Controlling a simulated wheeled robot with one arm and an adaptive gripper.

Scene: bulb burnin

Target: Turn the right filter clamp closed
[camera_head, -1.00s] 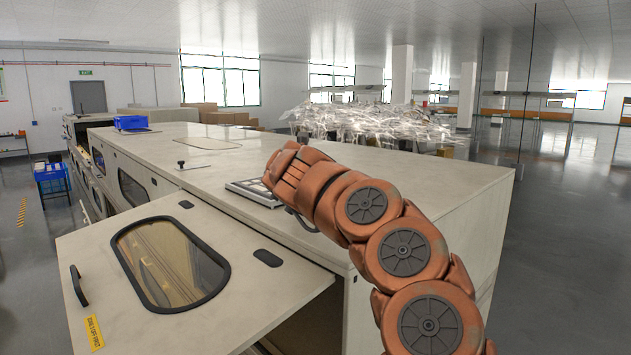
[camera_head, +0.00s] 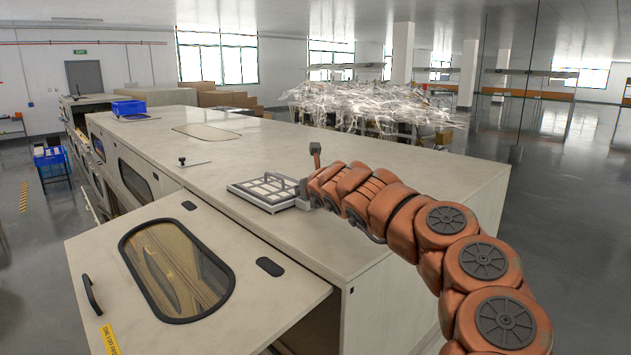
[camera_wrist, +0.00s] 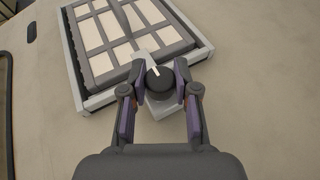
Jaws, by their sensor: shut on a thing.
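The right filter clamp (camera_wrist: 159,82) shows in the wrist view as a round black knob with a white pointer line. It sits on a pale block at the near edge of the filter frame, and the pointer aims up toward the filter. My gripper (camera_wrist: 160,74) has its two purple-padded fingers on either side of the knob, shut on it. The filter (camera_wrist: 130,32), a grey grid with pale panels in a light frame, lies just beyond. In the head view the filter (camera_head: 268,190) lies flat on the cabinet top; my arm mostly hides the clamp and fingers there.
The long pale cabinet top (camera_head: 330,150) is mostly clear. A small black T-handle (camera_head: 183,161) and a blue bin (camera_head: 129,108) stand farther left. A windowed door panel (camera_head: 90,255) extends out in front.

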